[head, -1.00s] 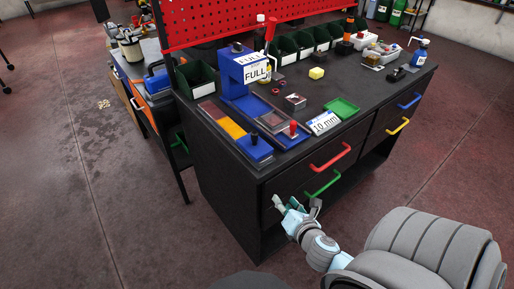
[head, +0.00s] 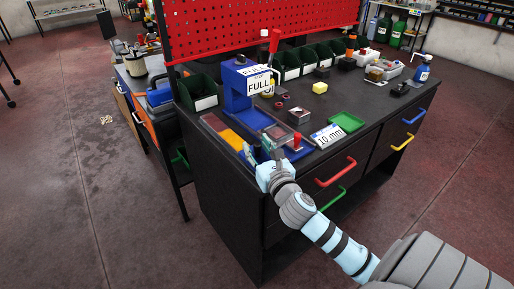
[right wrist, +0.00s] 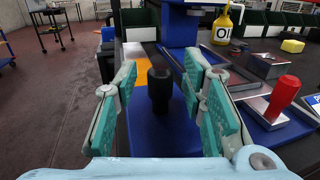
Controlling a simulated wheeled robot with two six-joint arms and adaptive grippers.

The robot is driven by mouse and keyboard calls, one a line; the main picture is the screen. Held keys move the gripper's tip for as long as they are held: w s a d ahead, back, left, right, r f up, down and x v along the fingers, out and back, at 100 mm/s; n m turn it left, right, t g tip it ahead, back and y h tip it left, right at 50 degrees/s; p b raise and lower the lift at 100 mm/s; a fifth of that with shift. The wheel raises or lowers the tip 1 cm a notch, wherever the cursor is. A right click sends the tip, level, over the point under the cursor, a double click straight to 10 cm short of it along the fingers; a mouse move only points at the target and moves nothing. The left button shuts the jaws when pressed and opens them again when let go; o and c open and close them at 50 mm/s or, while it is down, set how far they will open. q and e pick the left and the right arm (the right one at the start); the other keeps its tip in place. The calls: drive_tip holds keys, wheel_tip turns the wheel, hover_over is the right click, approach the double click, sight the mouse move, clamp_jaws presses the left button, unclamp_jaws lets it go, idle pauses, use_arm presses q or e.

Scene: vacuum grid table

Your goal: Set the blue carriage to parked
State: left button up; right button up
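The blue carriage (right wrist: 150,135) shows in the right wrist view as a flat blue block with an upright black knob (right wrist: 160,88). My right gripper (right wrist: 160,75) is open, with one green-padded finger on each side of the knob. I see gaps between the knob and both fingers. In the head view my right gripper (head: 257,152) is over the front end of the carriage's track and hides most of the carriage. A yellow-orange strip (head: 231,138) of the track shows behind the carriage. My left gripper is not in view.
A blue stand (head: 237,88) with "FULL" labels rises behind the track. A red knob (right wrist: 285,92) on a metal block stands to the right. A "10 mm" plate (head: 327,136), a green tray (head: 347,122) and a yellow block (head: 320,87) lie farther right on the black bench.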

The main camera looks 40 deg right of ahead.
drive_tip(key=shift+w, duration=0.2)
clamp_jaws()
drive_tip(key=shift+w, duration=0.1)
